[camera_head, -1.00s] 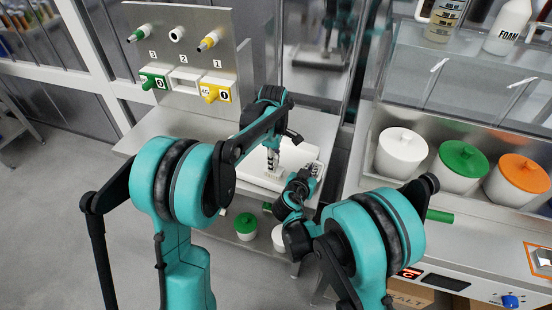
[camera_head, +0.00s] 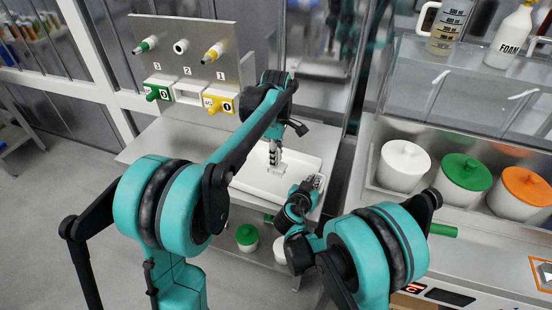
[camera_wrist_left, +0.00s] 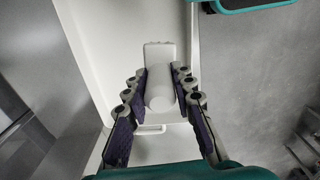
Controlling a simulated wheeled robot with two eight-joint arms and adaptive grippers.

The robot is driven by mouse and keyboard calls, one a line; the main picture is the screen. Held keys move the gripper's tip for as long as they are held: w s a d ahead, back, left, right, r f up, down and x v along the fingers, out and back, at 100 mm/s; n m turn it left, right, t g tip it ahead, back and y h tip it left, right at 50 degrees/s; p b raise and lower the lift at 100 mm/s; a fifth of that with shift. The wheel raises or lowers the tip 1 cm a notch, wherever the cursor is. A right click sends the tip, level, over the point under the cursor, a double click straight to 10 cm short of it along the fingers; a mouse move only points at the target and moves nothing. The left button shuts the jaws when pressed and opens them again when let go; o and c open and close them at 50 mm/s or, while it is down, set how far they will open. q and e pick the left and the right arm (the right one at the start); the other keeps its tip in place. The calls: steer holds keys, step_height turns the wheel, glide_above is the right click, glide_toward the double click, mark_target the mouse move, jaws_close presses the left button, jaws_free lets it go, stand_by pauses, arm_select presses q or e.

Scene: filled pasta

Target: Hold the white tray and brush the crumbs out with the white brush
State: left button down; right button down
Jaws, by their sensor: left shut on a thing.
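The white tray (camera_head: 262,196) lies on the metal table in the head view, below the panel. My left gripper (camera_head: 275,162) points down over the tray. It is shut on the white brush (camera_head: 275,171), whose pale handle (camera_wrist_left: 160,90) sits between the fingers in the left wrist view. I cannot tell whether the brush touches the tray floor. My right gripper (camera_head: 314,184) is at the tray's right edge; its fingers are too small and partly hidden to show whether they grip the rim. No crumbs can be made out.
A metal panel with numbered green, white and yellow fittings (camera_head: 187,92) stands behind the table. White, green-lidded and orange-lidded pots (camera_head: 404,165) stand on the right counter. A green-lidded pot (camera_head: 247,237) is on the shelf below. Bare table (camera_head: 160,145) shows left of the tray.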

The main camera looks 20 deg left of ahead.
steer(key=c, duration=1.6)
jaws_free()
steer(key=shift+c, duration=0.2)
steer(key=v, duration=1.2)
